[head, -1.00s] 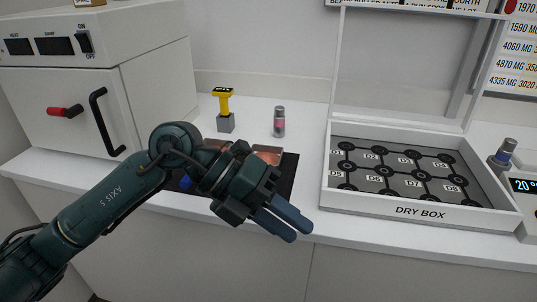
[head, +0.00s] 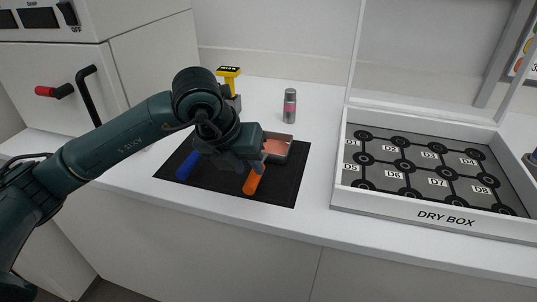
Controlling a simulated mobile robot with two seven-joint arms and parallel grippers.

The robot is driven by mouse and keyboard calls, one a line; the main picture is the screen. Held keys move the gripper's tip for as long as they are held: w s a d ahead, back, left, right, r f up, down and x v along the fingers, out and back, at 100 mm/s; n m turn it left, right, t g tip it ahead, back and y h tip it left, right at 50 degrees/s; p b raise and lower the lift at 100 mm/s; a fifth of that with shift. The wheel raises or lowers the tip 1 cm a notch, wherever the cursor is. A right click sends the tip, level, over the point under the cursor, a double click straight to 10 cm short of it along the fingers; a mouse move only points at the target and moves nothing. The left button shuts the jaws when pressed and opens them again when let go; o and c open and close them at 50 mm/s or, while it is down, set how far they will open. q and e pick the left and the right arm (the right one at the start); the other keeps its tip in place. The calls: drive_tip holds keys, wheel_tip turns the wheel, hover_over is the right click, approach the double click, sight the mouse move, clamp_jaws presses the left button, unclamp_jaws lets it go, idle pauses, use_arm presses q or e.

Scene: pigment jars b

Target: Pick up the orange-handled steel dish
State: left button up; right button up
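The orange-handled steel dish (head: 277,147) lies on a black mat (head: 285,185), with reddish-brown contents. Its orange handle (head: 254,180) points toward the front of the counter. My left gripper (head: 232,163) is over the mat, just left of the orange handle and partly in front of the dish. Its fingers are mostly hidden behind its own body, so I cannot tell their opening or whether they touch the handle. My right gripper is not in view.
A blue handle (head: 187,165) lies on the mat's left, the rest of it hidden by my arm. A small jar (head: 289,106) and a yellow-topped device (head: 229,77) stand behind. The dry box (head: 440,218) is to the right; an oven (head: 90,90) is left.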

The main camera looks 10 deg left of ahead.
sight(254, 173)
use_arm(q)
drive_tip(key=x, duration=0.5)
drive_tip(key=shift+d+p, duration=0.15)
drive_tip(key=shift+p, duration=0.15)
drive_tip(key=shift+c, duration=0.5)
clamp_jaws()
